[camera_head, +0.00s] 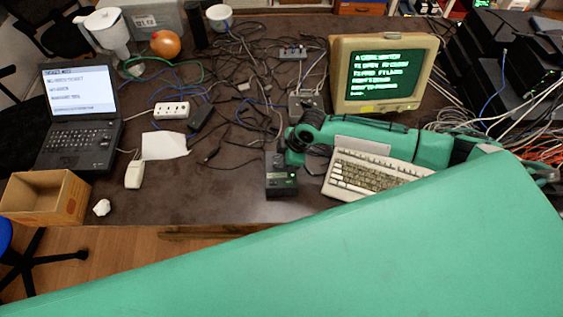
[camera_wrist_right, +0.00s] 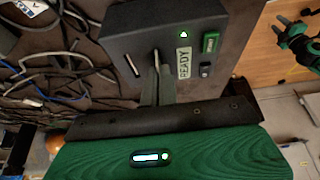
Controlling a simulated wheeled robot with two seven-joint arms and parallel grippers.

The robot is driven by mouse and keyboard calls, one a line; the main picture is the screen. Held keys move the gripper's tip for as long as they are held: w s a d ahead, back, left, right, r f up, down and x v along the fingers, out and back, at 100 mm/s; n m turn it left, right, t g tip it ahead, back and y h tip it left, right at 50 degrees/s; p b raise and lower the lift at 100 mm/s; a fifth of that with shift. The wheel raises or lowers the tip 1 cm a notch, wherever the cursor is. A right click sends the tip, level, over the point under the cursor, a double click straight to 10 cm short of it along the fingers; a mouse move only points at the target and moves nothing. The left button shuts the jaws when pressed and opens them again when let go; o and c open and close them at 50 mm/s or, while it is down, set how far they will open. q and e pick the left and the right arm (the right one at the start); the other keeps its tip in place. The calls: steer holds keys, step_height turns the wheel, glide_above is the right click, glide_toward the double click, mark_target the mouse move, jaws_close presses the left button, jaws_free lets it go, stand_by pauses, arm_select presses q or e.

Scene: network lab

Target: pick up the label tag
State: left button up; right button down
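A dark box-shaped device (camera_head: 281,178) stands near the table's front edge. In the right wrist view the same device (camera_wrist_right: 120,35) shows a READY plate, a green light and a pale slot. My right gripper (camera_head: 284,153) is over its back part. In the right wrist view its two fingers (camera_wrist_right: 156,72) are close together at the device's top face. A thin pale strip between their tips looks like the label tag (camera_wrist_right: 155,57); most of it is hidden. My left gripper (camera_wrist_right: 297,28) appears at the upper right of the right wrist view, empty with its jaws apart.
A keyboard (camera_head: 365,178) lies right of the device under my right arm, and a monitor (camera_head: 381,75) stands behind. Loose cables cover the table's middle. A laptop (camera_head: 78,118), a white mouse (camera_head: 134,174) and a cardboard box (camera_head: 45,198) are at the left. The front table strip left of the device is clear.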

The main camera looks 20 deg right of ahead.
steer(key=shift+r, duration=0.1)
step_height(320, 180, up, 24)
steer(key=p, duration=0.1)
steer(key=shift+r, duration=0.15)
stand_by(1.2)
steer(key=shift+d, duration=0.1)
